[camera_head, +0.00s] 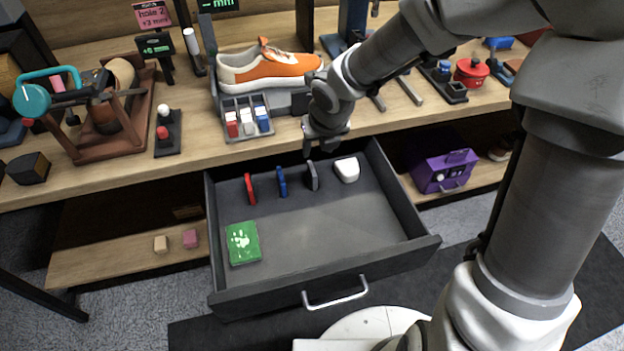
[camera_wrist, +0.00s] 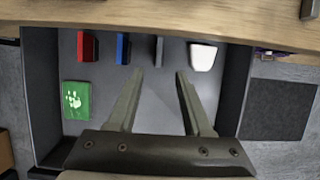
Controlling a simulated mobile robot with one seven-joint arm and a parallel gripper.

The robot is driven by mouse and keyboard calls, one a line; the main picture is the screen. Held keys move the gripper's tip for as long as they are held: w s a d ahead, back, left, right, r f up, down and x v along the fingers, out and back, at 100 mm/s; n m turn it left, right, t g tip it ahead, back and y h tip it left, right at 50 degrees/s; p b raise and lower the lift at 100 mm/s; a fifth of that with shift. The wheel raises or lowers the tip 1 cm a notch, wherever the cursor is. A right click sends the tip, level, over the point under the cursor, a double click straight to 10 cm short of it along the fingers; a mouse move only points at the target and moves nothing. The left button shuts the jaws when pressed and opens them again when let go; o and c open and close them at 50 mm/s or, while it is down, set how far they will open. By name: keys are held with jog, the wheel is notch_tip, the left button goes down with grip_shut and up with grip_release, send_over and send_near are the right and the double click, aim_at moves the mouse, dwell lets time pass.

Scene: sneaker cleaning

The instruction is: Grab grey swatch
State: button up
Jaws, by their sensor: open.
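The grey swatch (camera_head: 312,177) stands upright in the open drawer, near its back wall. In the wrist view the grey swatch (camera_wrist: 159,51) lies just beyond the fingertips, roughly in line with the gap between them. My gripper (camera_wrist: 158,74) is open and empty. In the head view my gripper (camera_head: 320,150) hangs over the back of the drawer, close above the grey swatch; nothing shows it touching. A blue swatch (camera_head: 282,181) and a red swatch (camera_head: 250,188) stand to its left. A white rounded block (camera_head: 347,169) is to its right.
A green handprint box (camera_head: 243,243) lies at the drawer's front left. The rest of the drawer (camera_head: 330,240) floor is clear. The table edge overhangs the drawer's back. On the table are an orange sneaker (camera_head: 268,68) and a small tray (camera_head: 248,125) of coloured pieces.

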aim_at(312, 168)
jog(key=b+x, duration=0.4)
jog(key=x, duration=0.4)
jog(key=shift+f+b, duration=0.15)
jog(key=shift+b, duration=0.15)
jog(key=b+x, duration=0.3)
jog(key=x, duration=0.1)
jog(key=shift+s+a+f, duration=0.1)
jog(key=shift+f, duration=0.15)
jog(key=shift+w+f+b, duration=0.25)
jog(key=shift+f+b, duration=0.05)
jog(key=shift+f, duration=0.05)
grip_shut()
